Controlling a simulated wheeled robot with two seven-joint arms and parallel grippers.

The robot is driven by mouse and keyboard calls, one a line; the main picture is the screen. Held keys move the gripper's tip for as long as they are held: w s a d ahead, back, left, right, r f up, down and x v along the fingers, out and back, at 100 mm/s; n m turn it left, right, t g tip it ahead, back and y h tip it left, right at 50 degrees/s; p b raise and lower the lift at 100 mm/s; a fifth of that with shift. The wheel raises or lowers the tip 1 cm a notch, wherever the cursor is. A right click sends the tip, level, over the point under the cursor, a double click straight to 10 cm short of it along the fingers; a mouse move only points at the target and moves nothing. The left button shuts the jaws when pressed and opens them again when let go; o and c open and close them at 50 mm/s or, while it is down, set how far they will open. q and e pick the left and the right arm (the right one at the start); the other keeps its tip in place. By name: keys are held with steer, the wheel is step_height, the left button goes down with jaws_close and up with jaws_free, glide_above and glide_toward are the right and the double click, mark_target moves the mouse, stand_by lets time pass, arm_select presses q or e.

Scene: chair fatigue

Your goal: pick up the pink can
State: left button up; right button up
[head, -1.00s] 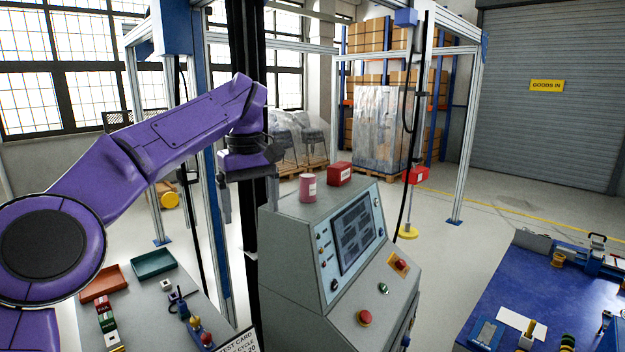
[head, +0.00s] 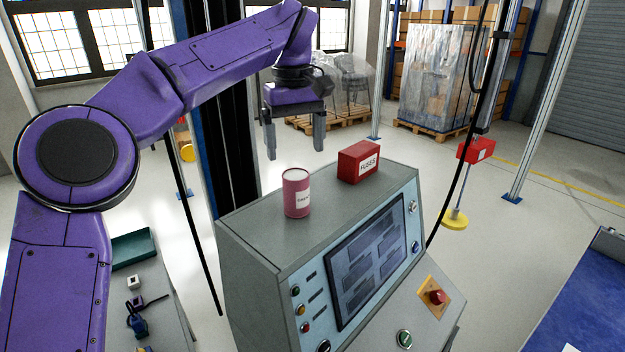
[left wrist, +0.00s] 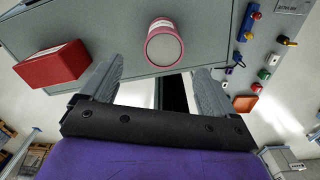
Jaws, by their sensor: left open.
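The pink can (head: 296,194) stands upright on top of the grey control cabinet (head: 262,229), near its left end. It has a pale label and also shows in the left wrist view (left wrist: 164,45), beyond and between the fingers. My left gripper (head: 294,150) is open and empty, fingers pointing down. In the head view it appears above and behind the can, apart from it. My right gripper is not in view.
A red box (head: 359,162) labelled FUSES stands right of the can on the cabinet top; it also shows in the left wrist view (left wrist: 50,65). A dark column (head: 240,130) rises behind the cabinet. A black cable (head: 462,150) hangs at right.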

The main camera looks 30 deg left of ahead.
mark_target(293, 175)
arm_select(q)
steer(key=f+b, duration=0.1)
steer(key=f, duration=0.1)
steer(key=s+f+b, duration=0.1)
steer(key=f, duration=0.1)
steer(key=shift+s+f, duration=0.15)
steer(key=shift+s, duration=0.05)
steer(key=f+b, duration=0.1)
steer(key=f, duration=0.1)
steer(key=w+f, duration=0.1)
steer(key=f, duration=0.2)
steer(key=shift+w+d+f+b, duration=0.1)
steer(key=shift+w+f+b, duration=0.05)
steer(key=shift+f+b, duration=0.2)
steer(key=shift+s+f, duration=0.2)
steer(key=shift+f, duration=0.1)
steer(key=shift+s, duration=0.2)
steer(key=shift+w+f, duration=0.1)
steer(key=shift+w, duration=0.05)
steer(key=c, duration=1.3)
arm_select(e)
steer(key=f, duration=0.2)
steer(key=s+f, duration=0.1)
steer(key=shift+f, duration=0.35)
